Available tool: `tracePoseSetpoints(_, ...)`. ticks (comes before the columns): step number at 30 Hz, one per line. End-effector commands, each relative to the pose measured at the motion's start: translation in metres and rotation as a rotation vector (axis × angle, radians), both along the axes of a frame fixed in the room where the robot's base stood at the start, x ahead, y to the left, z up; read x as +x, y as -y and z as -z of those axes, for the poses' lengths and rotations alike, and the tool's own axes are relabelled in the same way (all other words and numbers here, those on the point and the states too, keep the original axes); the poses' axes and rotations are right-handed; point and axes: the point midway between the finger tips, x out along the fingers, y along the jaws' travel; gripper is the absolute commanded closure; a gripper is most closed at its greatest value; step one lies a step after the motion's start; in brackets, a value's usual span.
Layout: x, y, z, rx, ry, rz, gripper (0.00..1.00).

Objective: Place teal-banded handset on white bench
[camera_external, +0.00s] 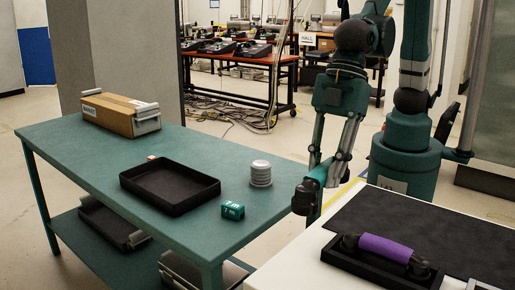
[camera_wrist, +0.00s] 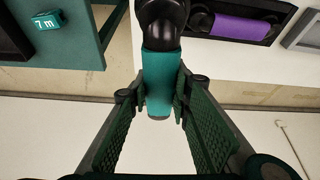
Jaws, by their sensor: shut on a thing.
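The teal-banded handset hangs in my gripper (camera_external: 333,166), its teal band (camera_external: 320,171) between the fingers and a black end (camera_external: 304,197) pointing down and toward the camera. In the wrist view, the teal band (camera_wrist: 160,72) lies between both green finger pads of my gripper (camera_wrist: 153,94), with a black end (camera_wrist: 163,20) beyond. The white bench (camera_external: 285,272) is at lower right, with its pale top (camera_wrist: 235,58) at upper right in the wrist view. The handset is held in the air near the bench's left corner, apart from its top.
A purple-banded handset (camera_external: 385,248) sits in a black cradle on the bench, beside a black mat (camera_external: 455,238). The green table (camera_external: 110,160) at left carries a black tray (camera_external: 170,206), a grey ribbed cylinder (camera_external: 261,173), a teal block (camera_external: 232,210) and a cardboard box (camera_external: 112,112).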

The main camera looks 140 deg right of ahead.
Motion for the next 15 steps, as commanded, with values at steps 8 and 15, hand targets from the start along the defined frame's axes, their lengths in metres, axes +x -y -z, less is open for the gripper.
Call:
tracePoseSetpoints(8, -0.044, -0.045, -0.004, -0.001, -0.006, -0.139, 0.95)
tracePoseSetpoints(15, -0.107, -0.096, -0.005, -0.003, -0.010, -0.327, 0.95)
